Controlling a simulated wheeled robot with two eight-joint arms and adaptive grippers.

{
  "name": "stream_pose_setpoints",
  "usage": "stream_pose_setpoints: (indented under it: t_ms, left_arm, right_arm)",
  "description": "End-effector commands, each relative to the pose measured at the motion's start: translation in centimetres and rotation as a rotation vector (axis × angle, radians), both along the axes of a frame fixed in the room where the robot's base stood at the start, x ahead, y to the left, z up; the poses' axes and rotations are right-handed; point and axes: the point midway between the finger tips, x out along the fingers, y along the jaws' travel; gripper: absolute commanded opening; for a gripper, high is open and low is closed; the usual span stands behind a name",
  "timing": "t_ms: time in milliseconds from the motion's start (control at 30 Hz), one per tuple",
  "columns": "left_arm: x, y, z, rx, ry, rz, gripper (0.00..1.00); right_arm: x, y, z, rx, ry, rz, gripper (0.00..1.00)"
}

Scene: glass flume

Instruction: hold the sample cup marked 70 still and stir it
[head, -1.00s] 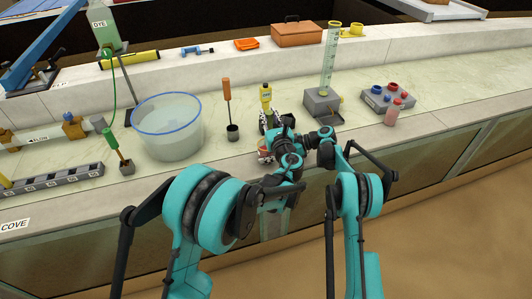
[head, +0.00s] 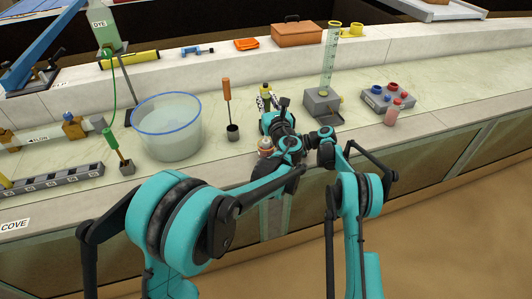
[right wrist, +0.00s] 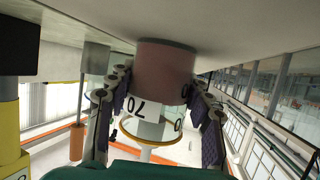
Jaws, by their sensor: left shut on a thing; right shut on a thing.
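The sample cup marked 70 (right wrist: 140,108) fills the middle of the right wrist view, between my right gripper's fingers (right wrist: 160,120). It has a pinkish-brown part, a white band with the number, and a yellow rim. It shows small in the head view (head: 265,146), close to the bench's front. My right gripper is shut on it, its fingers mostly hidden by my arms. My left gripper (head: 268,101) is higher and farther back, shut on a yellow-and-dark upright tool (head: 266,89). The tool's lower part is hidden behind my left wrist, so I cannot tell whether it meets the cup.
An orange-handled tool (head: 227,90) stands in a dark holder left of my grippers. A blue-rimmed tub (head: 168,140) stands farther left. A grey stand with a measuring cylinder (head: 330,60) is to the right. A pink cup (head: 392,116) stands by a grey block. The bench's far right is clear.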

Motion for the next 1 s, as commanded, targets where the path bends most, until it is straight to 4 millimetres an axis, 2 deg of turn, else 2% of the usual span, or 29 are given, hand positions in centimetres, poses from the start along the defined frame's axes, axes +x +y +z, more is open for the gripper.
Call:
stream_pose_setpoints:
  t_ms: [500, 633, 867, 900, 1000]
  left_arm:
    - [0.0, 0.0, 5.4, 0.0, 0.0, 0.0, 0.0]
    - [0.0, 0.0, 6.2, 0.0, 0.0, 0.0, 0.0]
    - [0.0, 0.0, 6.3, 0.0, 0.0, 0.0, 0.0]
    - [0.0, 0.0, 6.3, 0.0, 0.0, 0.0, 0.0]
    - [0.0, 0.0, 6.3, 0.0, 0.0, 0.0, 0.0]
  right_arm:
    - [0.0, 0.0, 0.0, 0.0, 0.0, 0.0, 0.22]
    - [0.0, 0.0, 0.0, 0.0, 0.0, 0.0, 0.22]
    - [0.0, 0.0, 0.0, 0.0, 0.0, 0.0, 0.22]
    - [0.0, 0.0, 0.0, 0.0, 0.0, 0.0, 0.53]
    - [0.0, 0.0, 0.0, 0.0, 0.0, 0.0, 0.75]
